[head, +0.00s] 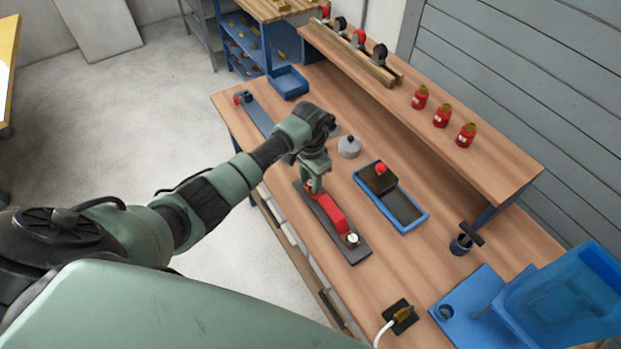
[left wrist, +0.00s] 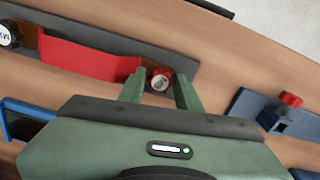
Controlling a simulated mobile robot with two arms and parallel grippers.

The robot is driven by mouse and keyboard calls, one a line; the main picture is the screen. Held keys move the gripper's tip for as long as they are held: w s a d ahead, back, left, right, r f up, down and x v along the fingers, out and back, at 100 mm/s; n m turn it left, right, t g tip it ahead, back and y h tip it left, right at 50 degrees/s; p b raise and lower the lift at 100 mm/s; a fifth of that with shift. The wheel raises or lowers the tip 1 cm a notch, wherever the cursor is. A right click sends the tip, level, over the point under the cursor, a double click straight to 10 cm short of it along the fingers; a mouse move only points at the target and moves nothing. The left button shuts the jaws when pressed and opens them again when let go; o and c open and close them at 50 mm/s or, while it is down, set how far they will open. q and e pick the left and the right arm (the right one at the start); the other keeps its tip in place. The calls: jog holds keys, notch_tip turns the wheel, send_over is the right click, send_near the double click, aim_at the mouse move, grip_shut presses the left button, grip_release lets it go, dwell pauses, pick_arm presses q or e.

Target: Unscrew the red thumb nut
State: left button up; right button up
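My left gripper (head: 315,187) points down over that end and hides most of the nut in the head view. In the left wrist view its two green fingers (left wrist: 160,90) are apart, one on each side of the nut, with small gaps seeming to show. A black and white knob (head: 352,239) is at the plate's other end. My right gripper is not in view.
A blue tray (head: 425,217) with a dark block and red knob (head: 381,168) lies to the right. A grey lidded pot (head: 349,147) stands behind. A blue-grey strip (head: 258,117) with a red knob lies at the far left. Red bottles (head: 442,116) stand on the raised shelf.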

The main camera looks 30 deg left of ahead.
pick_arm(q)
jog(key=shift+o, duration=0.5)
jog(key=m, duration=0.4)
jog(key=shift+a+f+b, duration=0.1)
jog(key=shift+f+b, duration=0.05)
jog(key=shift+b, duration=0.15)
jog(key=m, duration=0.3)
jog(key=shift+m+b, duration=0.35)
jog(key=shift+m, duration=0.05)
jog(key=m+b, duration=0.1)
jog(key=m, duration=0.5)
jog(key=shift+m+b, duration=0.3)
jog(key=shift+b, duration=0.1)
jog(key=m, duration=0.2)
jog(key=shift+m+b, duration=0.3)
jog(key=shift+m, duration=0.1)
